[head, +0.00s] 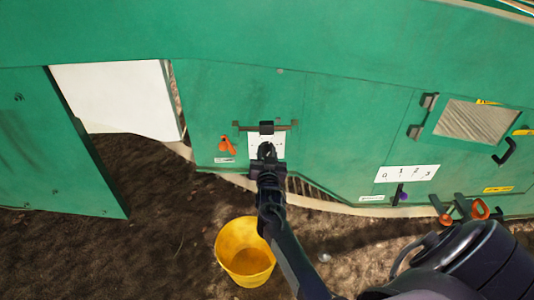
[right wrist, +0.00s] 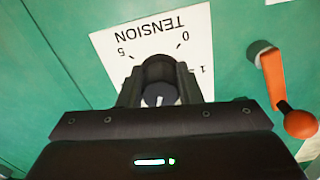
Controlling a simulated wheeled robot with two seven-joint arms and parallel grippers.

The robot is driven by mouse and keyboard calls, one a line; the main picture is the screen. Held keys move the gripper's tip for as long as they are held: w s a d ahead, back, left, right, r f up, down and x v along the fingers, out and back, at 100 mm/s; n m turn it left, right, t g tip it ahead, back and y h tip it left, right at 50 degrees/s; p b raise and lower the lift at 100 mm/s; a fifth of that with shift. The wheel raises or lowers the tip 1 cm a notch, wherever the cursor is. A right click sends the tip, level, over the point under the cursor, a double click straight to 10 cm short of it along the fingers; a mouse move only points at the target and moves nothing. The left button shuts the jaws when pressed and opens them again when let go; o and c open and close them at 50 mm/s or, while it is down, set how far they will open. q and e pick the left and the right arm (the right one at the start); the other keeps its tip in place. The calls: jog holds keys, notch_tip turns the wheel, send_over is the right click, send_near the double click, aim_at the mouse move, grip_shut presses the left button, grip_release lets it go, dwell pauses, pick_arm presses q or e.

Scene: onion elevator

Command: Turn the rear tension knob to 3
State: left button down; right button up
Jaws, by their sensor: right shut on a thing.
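The tension knob (right wrist: 158,72) is a dark round knob on a white plate (right wrist: 125,42) marked TENSION, which shows upside down in the right wrist view. The 0, 5 and part of a 1 are readable there; the other numbers are hidden. A pale pointer line shows on the knob, but I cannot tell which number it points to. My right gripper (head: 267,158) is shut on the knob, one finger on each side, and it also shows in the right wrist view (right wrist: 160,92). In the head view the white plate (head: 279,146) is partly hidden behind the gripper. My left gripper is not in view.
An orange lever (head: 227,146) sits left of the plate in the head view. A yellow bucket (head: 244,262) stands on the soil below. A 0-to-3 scale (head: 407,173) with a dark lever, and orange handles (head: 480,209), are at the right. Green machine panels fill the back.

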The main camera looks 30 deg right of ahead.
jog(key=shift+m, duration=0.4)
jog(key=o, duration=1)
jog(key=shift+c, duration=0.2)
